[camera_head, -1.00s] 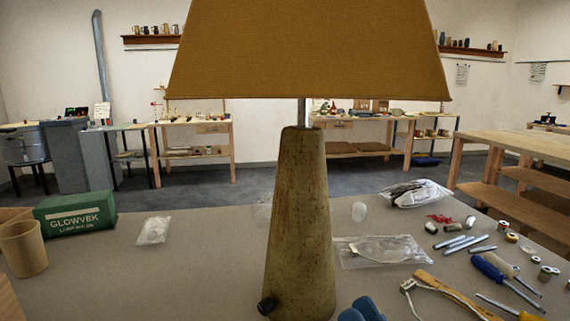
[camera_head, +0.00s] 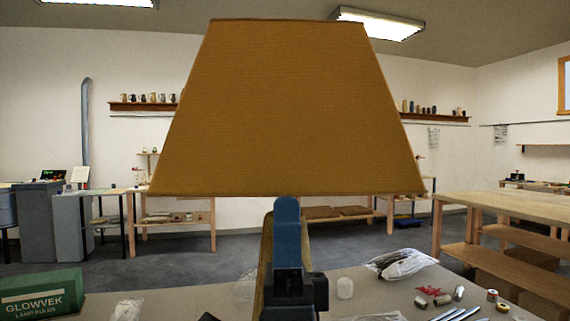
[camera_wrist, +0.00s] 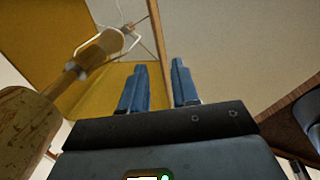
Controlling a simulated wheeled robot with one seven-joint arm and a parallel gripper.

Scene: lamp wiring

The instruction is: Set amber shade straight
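The amber shade (camera_head: 285,110) is a tapered, flat-sided shade on top of the lamp. Its lower rim looks nearly level in the head view. The tan lamp base (camera_head: 265,262) is mostly hidden behind my gripper (camera_head: 287,204), whose blue fingertips overlap the shade's lower rim. In the wrist view, my gripper (camera_wrist: 158,66) has its two blue fingers apart. The shade's edge strip runs between them in the picture, but I cannot tell whether it lies physically between them. The shade's yellow inside (camera_wrist: 50,40), its wire frame, a bulb (camera_wrist: 108,42) and the speckled base (camera_wrist: 25,125) show at left.
The green GLOWVEK box (camera_head: 40,296) stands at the table's left. A clear bag (camera_head: 400,264) and several small metal parts (camera_head: 458,293) lie at right. A wooden workbench (camera_head: 510,205) stands beyond at right. Air beside the shade is clear.

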